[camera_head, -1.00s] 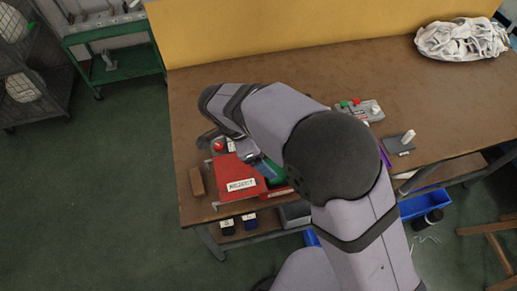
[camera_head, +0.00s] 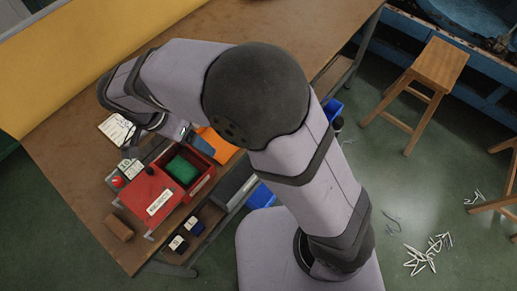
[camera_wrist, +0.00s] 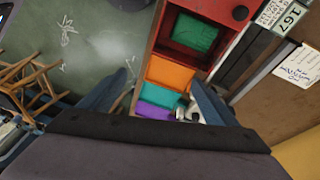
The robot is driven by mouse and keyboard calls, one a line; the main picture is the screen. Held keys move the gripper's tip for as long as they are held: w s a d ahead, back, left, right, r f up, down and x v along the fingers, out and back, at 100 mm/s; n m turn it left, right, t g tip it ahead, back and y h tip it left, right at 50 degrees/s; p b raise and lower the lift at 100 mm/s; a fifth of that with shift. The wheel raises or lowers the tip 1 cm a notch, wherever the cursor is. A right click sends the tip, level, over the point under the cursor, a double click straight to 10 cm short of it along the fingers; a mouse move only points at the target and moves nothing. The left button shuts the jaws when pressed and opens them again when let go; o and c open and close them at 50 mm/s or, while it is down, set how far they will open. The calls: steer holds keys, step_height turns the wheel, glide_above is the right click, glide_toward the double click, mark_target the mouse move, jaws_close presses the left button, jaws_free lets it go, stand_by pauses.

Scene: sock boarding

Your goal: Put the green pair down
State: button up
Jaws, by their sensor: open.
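The green pair (camera_head: 182,169) lies folded flat inside an open red box (camera_head: 203,184). In the wrist view the green pair (camera_wrist: 194,33) lies against the red floor, inside the box walls. My gripper (camera_wrist: 158,77) is open, with nothing between its fingers, and is apart from the green pair. In the head view my gripper (camera_head: 180,131) is just behind the red box, partly hidden by my arm.
A red panel with a white label (camera_head: 158,202) adjoins the box. A brown block (camera_head: 119,228) sits near the table corner. A paper (camera_head: 116,129) lies behind.

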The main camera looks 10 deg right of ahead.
steer(key=d+n+g+y, duration=0.1)
steer(key=d+n, duration=0.2)
steer(key=d, duration=1.1)
steer(key=s+d+f+n+y, duration=0.1)
steer(key=s+d+n, duration=0.1)
steer(key=d, duration=0.4)
steer(key=s+d+f+n+y, duration=0.1)
steer(key=s+d, duration=0.4)
steer(key=d, duration=0.2)
steer(key=shift+d+f+n+g, duration=0.25)
steer(key=shift+d+n+g, duration=0.05)
steer(key=shift+n, duration=0.1)
